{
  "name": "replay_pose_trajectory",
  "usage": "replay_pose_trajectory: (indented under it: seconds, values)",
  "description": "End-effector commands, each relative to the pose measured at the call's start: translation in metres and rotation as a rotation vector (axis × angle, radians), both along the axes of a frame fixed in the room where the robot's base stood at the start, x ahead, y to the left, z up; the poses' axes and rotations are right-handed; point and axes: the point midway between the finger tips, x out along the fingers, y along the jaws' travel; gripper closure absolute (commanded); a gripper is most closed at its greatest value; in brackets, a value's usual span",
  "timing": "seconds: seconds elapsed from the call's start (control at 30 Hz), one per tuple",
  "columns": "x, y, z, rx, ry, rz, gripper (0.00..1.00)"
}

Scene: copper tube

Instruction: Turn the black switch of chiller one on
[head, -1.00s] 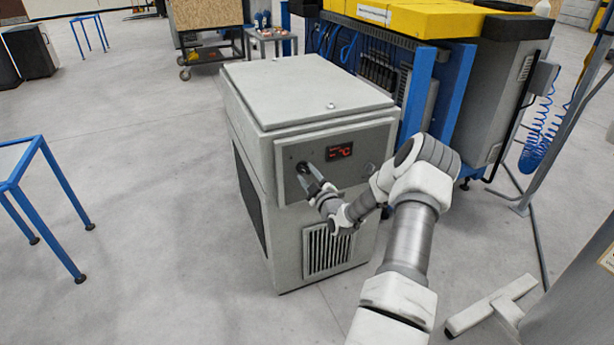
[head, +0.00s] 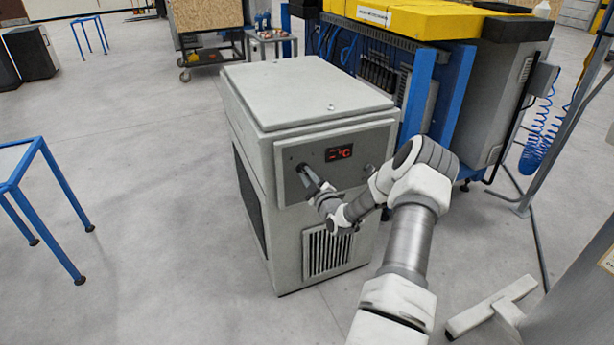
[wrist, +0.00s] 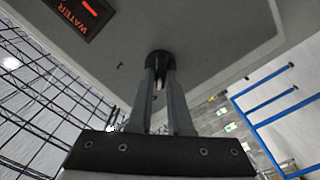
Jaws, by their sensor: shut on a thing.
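The chiller (head: 325,98) is a grey box with a sloped front panel and a lit red display (head: 339,153). My gripper (head: 306,172) is at the left part of that panel, where the black switch sits. In the wrist view the round black switch (wrist: 160,59) shows on the grey panel. The fingertips of my gripper (wrist: 160,72) are shut on it from both sides. In the head view the fingers hide most of the switch. Part of the red display (wrist: 82,12) shows at the top left of the wrist view. I cannot tell the switch's on or off marks.
A blue-framed table (head: 40,165) stands at the left. A blue rack (head: 375,60) with yellow tops stands close behind the chiller. A stand with a coiled blue hose (head: 540,150) is at the right. The floor left of the chiller is clear.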

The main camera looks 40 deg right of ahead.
Motion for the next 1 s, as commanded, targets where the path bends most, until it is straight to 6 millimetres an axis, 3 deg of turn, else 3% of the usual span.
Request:
replay_pose_trajectory:
  seconds: [0.37, 1.0]
  values:
    - [-0.0004, -0.0009, -0.0021, 0.138, -0.033, -0.001, 1.0]
    - [-0.0012, -0.0035, -0.0013, 0.712, -0.17, -0.002, 1.0]
